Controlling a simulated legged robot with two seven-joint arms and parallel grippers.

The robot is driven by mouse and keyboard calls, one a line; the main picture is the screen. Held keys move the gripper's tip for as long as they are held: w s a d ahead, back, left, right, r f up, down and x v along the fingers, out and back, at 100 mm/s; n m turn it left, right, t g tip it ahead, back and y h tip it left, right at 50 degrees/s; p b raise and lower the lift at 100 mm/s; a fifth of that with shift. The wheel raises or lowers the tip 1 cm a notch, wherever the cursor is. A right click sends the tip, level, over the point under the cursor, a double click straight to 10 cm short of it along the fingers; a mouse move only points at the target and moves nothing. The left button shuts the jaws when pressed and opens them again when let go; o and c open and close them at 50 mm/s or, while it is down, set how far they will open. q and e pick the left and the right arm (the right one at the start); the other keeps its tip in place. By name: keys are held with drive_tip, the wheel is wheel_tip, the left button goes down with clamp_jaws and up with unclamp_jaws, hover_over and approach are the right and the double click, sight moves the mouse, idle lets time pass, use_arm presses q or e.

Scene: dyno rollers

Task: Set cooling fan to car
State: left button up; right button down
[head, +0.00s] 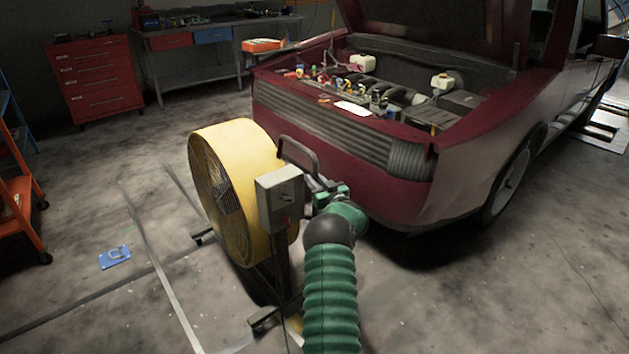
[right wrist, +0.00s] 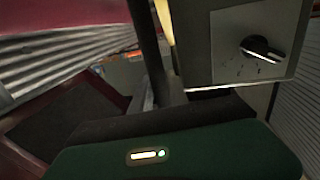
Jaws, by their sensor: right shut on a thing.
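The yellow drum cooling fan (head: 243,180) stands on a dark stand with feet on the floor, in front of the car. Its round grille faces left. A grey control box (head: 281,197) is on its near side; in the right wrist view the box (right wrist: 228,45) shows a black knob. The dark red car (head: 400,150) has its hood up and its front grille toward me. My right gripper (head: 322,188) is shut on the fan's handle (head: 299,153), beside the control box. The fingertips are partly hidden. My left gripper is not in view.
A red drawer cabinet (head: 97,80) and a grey workbench (head: 200,60) stand at the back left. An orange cart (head: 18,190) is at the left edge. A blue item (head: 115,257) lies on the floor. Open floor is left of the fan.

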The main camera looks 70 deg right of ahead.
drive_tip(key=shift+s+d, duration=0.15)
drive_tip(key=c, duration=1.7)
unclamp_jaws()
drive_tip(key=shift+r, duration=0.1)
drive_tip(key=shift+o, duration=0.7)
drive_tip(key=shift+d+f, duration=0.2)
drive_tip(key=shift+a+r, duration=0.1)
drive_tip(key=shift+a, duration=0.05)
drive_tip(key=p+v, duration=0.3)
drive_tip(key=v, duration=1.3)
drive_tip(key=shift+s+a+p, duration=0.25)
drive_tip(key=shift+a+p, duration=0.05)
drive_tip(key=shift+p, duration=0.05)
